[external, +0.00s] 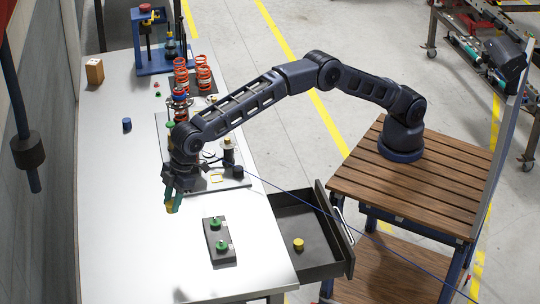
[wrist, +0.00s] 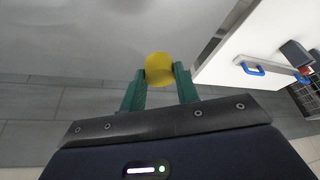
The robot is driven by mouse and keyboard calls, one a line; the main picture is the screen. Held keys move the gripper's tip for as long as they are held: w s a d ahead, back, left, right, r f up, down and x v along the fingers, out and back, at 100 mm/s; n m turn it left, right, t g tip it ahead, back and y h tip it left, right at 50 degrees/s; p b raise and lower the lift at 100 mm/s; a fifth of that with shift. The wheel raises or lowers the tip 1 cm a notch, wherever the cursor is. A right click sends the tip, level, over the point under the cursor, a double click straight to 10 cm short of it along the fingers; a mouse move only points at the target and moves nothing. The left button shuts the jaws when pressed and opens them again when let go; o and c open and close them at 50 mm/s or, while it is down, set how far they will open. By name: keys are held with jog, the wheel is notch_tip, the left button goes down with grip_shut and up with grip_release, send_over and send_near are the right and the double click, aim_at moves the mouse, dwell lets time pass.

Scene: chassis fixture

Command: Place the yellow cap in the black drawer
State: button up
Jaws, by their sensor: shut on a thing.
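My gripper (external: 173,201) is shut on a yellow cap (wrist: 159,66), held between its green fingertips. In the external view the held cap (external: 170,209) is small and partly covered by the fingers, above the white table's left-middle part. The black drawer (external: 327,262) is pulled out from the table's right side, to the right of and below my gripper. Another yellow cap (external: 298,243) lies on the drawer floor.
A dark block with two green knobs (external: 219,235) is on the table (external: 130,230) between my gripper and the drawer. A dark board with parts (external: 235,180) lies behind. A blue cap (external: 127,124), a wooden block (external: 94,71) and red springs (external: 203,75) stand farther back. The table's front left is clear.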

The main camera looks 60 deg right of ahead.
jog(key=s+d+f+n+g, duration=0.1)
jog(key=s+d+f+n, duration=0.3)
jog(key=f, duration=0.1)
jog(key=n+g+h, duration=0.3)
jog(key=n+g, duration=0.2)
jog(key=n, duration=1)
send_over(310, 264)
notch_tip(310, 264, down, 9)
notch_tip(310, 264, down, 20)
jog(key=shift+r, duration=0.15)
jog(key=o, duration=0.9)
jog(key=shift+o, duration=0.2)
jog(key=a+v, duration=0.1)
jog(key=v, duration=1.1)
jog(key=shift+s+d, duration=0.25)
jog(key=shift+d, duration=0.1)
